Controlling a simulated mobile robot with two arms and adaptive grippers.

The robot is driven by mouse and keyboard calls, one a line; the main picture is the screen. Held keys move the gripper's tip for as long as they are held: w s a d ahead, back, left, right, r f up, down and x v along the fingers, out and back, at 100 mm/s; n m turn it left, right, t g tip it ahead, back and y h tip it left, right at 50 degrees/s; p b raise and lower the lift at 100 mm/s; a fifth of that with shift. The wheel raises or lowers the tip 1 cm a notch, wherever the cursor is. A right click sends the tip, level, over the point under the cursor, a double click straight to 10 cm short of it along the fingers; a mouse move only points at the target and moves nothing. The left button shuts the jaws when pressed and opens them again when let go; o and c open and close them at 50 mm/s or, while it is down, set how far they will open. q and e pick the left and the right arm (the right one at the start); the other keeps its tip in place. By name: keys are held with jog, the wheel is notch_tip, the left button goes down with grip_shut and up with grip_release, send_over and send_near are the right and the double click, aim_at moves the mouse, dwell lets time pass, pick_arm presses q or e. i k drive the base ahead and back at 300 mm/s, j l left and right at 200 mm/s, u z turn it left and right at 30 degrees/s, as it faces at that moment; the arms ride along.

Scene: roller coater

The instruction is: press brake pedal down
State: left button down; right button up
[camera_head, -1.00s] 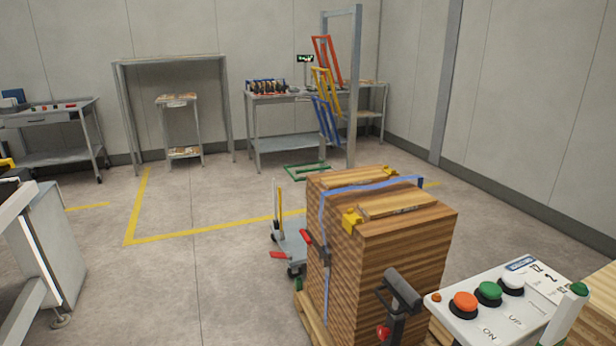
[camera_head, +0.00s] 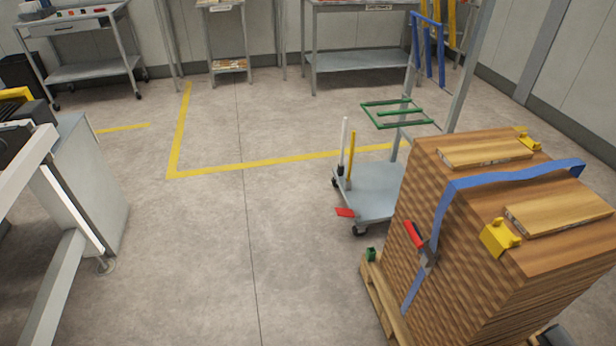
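A low grey wheeled cart (camera_head: 372,190) stands on the floor right of centre, partly hidden behind the strapped wood stack. A red pedal (camera_head: 345,212) sticks out low at the cart's near left corner, just above the floor. It looks like the brake pedal; its exact tilt is too small to tell. A white post (camera_head: 344,140) and a yellow post (camera_head: 351,158) rise from the cart's left side. Neither of my grippers is in view.
A tall wood stack (camera_head: 470,215) with a blue strap (camera_head: 515,174) stands on a pallet (camera_head: 382,300) at the right. A grey machine (camera_head: 85,190) is at the left. Open floor (camera_head: 240,250) lies between them. Workbenches (camera_head: 362,55) line the back wall.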

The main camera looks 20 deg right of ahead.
aim_at(343, 213)
jog(key=i+j+z, duration=0.15)
jog(key=i+z, duration=0.3)
jog(key=i, duration=0.15)
jog(key=i+j+z, duration=0.9)
jog(key=i, duration=0.15)
jog(key=i+j+z, duration=0.45)
jog(key=j, duration=0.25)
